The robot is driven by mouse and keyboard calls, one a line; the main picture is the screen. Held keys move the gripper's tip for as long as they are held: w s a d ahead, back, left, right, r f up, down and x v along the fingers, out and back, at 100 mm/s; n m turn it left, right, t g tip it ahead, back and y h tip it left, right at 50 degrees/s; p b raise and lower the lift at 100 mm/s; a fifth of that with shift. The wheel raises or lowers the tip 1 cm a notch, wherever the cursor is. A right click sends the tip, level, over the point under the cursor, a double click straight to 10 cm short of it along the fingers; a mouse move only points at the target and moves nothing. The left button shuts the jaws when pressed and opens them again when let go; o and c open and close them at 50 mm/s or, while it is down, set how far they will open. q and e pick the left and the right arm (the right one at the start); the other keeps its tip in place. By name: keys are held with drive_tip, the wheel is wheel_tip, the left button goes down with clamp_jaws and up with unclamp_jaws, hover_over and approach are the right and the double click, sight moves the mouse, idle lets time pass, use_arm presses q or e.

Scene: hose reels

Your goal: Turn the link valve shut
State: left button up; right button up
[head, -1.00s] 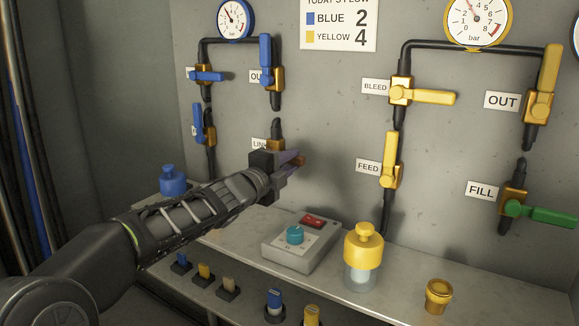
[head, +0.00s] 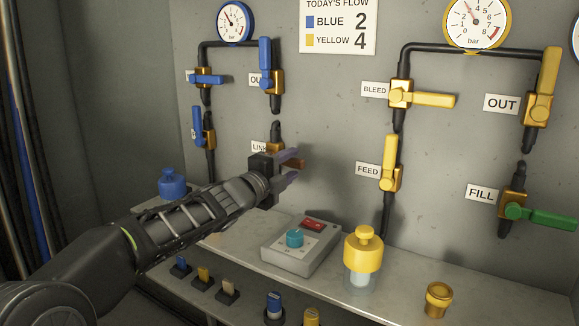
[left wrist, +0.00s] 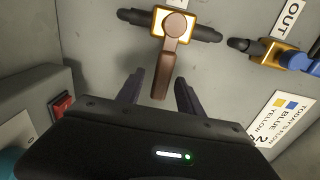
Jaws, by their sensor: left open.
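The link valve (head: 276,140) is on the back wall beside a partly hidden LINK label (head: 259,147). In the left wrist view its gold body (left wrist: 176,22) sits on a dark pipe, and its brown handle (left wrist: 167,72) stands across that pipe. In the head view the handle points right, partly hidden by my left gripper (head: 294,166). My left gripper is open, also in the left wrist view (left wrist: 158,88), with its fingers spread on either side of the handle's free end and gaps on both sides. My right gripper is not in view.
Blue-handled valves (head: 208,79) are left of and above the link valve; yellow-handled ones (head: 390,165) and a green-handled FILL valve (head: 538,216) are to the right.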

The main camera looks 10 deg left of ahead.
use_arm(q)
drive_tip(key=v, duration=0.7)
drive_tip(key=shift+s, duration=0.35)
drive_tip(key=shift+a, duration=0.1)
